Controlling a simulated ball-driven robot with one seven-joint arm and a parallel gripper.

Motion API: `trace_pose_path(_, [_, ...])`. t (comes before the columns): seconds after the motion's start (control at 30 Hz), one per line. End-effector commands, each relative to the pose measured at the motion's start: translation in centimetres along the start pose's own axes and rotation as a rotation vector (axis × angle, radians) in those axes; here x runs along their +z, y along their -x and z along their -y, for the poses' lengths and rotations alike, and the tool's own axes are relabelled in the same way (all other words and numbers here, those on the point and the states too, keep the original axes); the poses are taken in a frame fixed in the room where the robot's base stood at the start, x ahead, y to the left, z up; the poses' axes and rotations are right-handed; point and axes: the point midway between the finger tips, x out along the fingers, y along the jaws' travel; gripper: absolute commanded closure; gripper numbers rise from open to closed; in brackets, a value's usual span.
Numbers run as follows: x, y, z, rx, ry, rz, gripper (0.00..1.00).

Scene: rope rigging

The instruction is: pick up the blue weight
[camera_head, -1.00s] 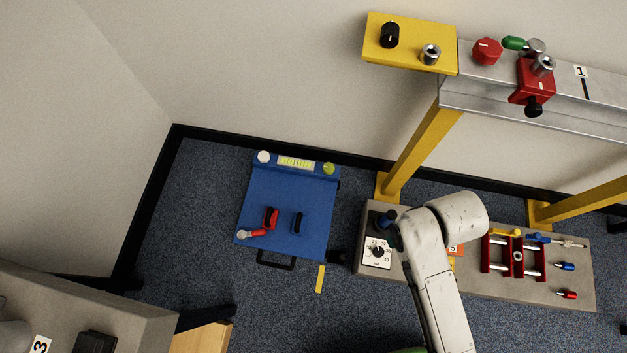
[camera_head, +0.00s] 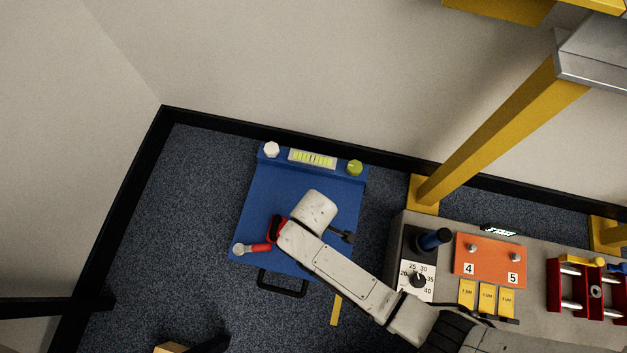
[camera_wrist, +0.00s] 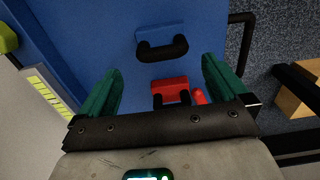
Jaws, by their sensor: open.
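The blue weight (camera_wrist: 160,34) is a small blue block with a black handle. It lies on the blue platform (camera_wrist: 80,28), in the upper middle of the wrist view. The red weight (camera_wrist: 168,83), also black-handled, is nearer, between my fingers in that view. My gripper (camera_wrist: 160,66) has two green fingers spread apart with nothing gripped. The blue weight appears just beyond the fingertips. In the head view, my arm's end covers the middle of the blue platform (camera_head: 262,190) and hides the blue weight. The red weight (camera_head: 276,231) partly shows beside my arm.
The platform has a display (camera_head: 312,158), a white knob (camera_head: 271,149), a green knob (camera_head: 355,167) and a black front handle (camera_head: 281,284). A grey bench with a dial (camera_head: 418,280) and blue post (camera_head: 434,239) stands right. A yellow beam (camera_head: 495,130) rises behind it. Carpet is open at left.

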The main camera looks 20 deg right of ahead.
Motion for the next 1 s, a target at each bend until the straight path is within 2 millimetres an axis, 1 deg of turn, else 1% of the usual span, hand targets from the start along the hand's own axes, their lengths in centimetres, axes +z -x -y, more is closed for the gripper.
trace_pose_path(0.03, [-0.1, -0.9, 0.1, -0.001, 0.005, 0.002, 0.0])
trace_pose_path(0.3, [-0.1, -4.9, 0.1, -0.001, 0.007, 0.002, 0.0])
trace_pose_path(0.63, [-0.1, -6.7, 0.1, 0.0, 0.005, 0.001, 0.0])
trace_pose_path(0.9, [-0.1, -10.2, 0.2, -0.001, 0.006, 0.003, 0.0])
trace_pose_path(1.0, [-0.1, -10.9, 0.2, -0.001, 0.006, 0.002, 0.0])
